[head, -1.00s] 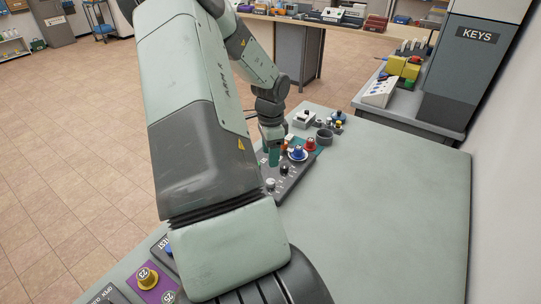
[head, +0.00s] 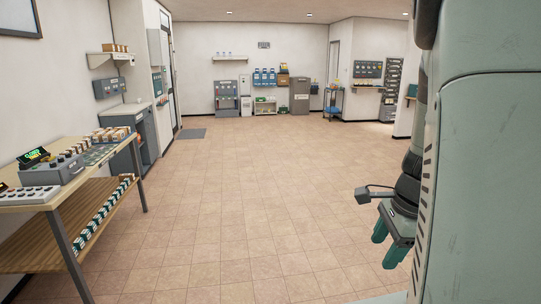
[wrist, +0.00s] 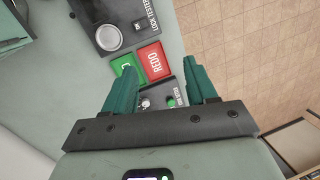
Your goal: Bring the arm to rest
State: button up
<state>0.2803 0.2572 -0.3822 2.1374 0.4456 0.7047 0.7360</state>
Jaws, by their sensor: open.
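My gripper (head: 386,248) is at the right side of the head view, beside my large pale green arm link. Its teal fingers point down, spread apart and empty. In the wrist view my gripper (wrist: 156,72) is also open, with nothing between the fingertips that it holds. Beyond the fingers lie a red tile marked REDO (wrist: 153,61) and a green tile (wrist: 124,68) on a grey-green worktop (wrist: 60,95). No contact with them shows.
A dark lock tester panel (wrist: 122,22) with a round silver part lies on the worktop. A small dark panel with knobs sits between the fingers' bases. In the head view a workbench (head: 75,205) stands at left; the tiled floor (head: 250,190) is clear.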

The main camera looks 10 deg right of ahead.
jog(key=s+a+r+n+t, duration=0.1)
jog(key=s+a+r+n, duration=0.3)
jog(key=a, duration=0.4)
jog(key=s+a+r+n+t, duration=0.1)
jog(key=a+r+n, duration=0.35)
jog(key=a, duration=0.35)
jog(key=s+a+r+n+t+h, duration=0.1)
jog(key=s+a+r+n, duration=0.3)
jog(key=s+r+n, duration=0.3)
jog(key=s+n, duration=0.2)
jog(key=n, duration=0.2)
jog(key=shift+s+a+n, duration=0.2)
jog(key=shift+s+n, duration=0.05)
jog(key=shift+n, duration=0.1)
